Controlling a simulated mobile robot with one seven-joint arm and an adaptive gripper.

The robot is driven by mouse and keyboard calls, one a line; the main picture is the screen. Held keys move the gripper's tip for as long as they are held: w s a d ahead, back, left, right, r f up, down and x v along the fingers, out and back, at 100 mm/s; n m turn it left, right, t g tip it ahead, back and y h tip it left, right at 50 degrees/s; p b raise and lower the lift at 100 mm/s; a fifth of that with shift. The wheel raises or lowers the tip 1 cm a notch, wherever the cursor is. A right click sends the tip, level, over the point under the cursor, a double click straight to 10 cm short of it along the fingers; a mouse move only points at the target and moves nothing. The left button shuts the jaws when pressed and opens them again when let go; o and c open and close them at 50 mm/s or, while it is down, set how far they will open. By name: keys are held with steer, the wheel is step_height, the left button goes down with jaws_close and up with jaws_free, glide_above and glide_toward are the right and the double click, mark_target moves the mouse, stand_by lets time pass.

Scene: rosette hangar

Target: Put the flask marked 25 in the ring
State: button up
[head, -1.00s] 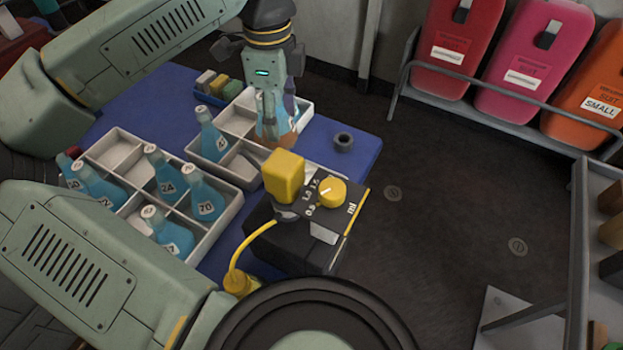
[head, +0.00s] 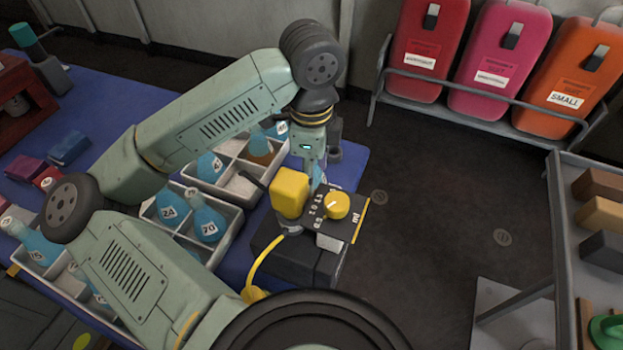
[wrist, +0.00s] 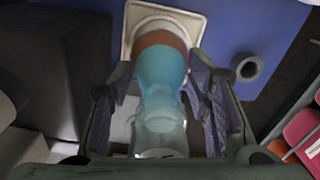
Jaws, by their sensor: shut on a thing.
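My gripper (head: 314,172) is shut on a flask with blue liquid (wrist: 160,70), held between the two fingers in the wrist view. Its clear neck points toward the wrist camera, and its number cannot be read. In the head view the flask (head: 317,180) is mostly hidden, just behind the black box with the yellow knob. In the head view my gripper largely covers the ring.
A white divided tray (head: 225,215) holds blue flasks, among them 24 (head: 168,208) and 70 (head: 207,222). Another tray (head: 235,188) behind holds blue flasks and a brown one (head: 258,150). The black box (head: 300,255) with a yellow knob (head: 337,205) stands close to the gripper.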

steer(key=shift+f, duration=1.75)
steer(key=shift+f, duration=0.2)
steer(key=o, duration=0.9)
steer(key=shift+r, duration=0.1)
step_height(320, 180, up, 12)
steer(key=shift+r+b, duration=0.15)
steer(key=shift+b, duration=0.75)
